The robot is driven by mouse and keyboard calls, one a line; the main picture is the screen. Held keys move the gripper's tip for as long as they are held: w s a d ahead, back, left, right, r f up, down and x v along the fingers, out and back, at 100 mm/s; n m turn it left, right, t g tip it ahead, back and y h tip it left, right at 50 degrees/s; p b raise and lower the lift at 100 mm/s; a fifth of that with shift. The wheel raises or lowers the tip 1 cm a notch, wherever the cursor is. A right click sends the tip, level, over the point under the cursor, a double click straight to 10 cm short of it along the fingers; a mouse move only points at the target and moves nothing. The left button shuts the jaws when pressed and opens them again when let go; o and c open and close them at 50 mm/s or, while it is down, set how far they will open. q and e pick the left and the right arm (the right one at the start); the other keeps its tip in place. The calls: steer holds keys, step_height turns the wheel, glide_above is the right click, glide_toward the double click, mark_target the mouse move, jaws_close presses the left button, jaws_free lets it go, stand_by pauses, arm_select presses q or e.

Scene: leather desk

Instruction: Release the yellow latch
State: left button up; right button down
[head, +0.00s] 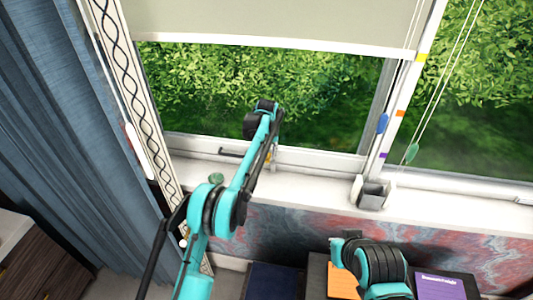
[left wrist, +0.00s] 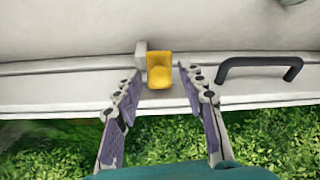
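The yellow latch (left wrist: 159,72) sits on the white window frame in the left wrist view, with a small pale block against its left side. My left gripper (left wrist: 161,84) is open, with one finger on each side of the latch. The fingertips look apart from the latch, though the depth is hard to judge. In the head view my left arm reaches to the window's lower frame, and the arm hides most of the gripper and latch. My right arm's teal and black links show at the lower right of the head view; its gripper is not visible.
A dark handle (left wrist: 260,66) is on the frame right of the latch; it also shows in the head view (head: 231,152). A blind (head: 270,20) covers the window's top. A grey container (head: 373,194) stands on the white sill (head: 310,190). A blue curtain (head: 60,130) hangs left.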

arm_select(q)
steer(key=v, duration=1.2)
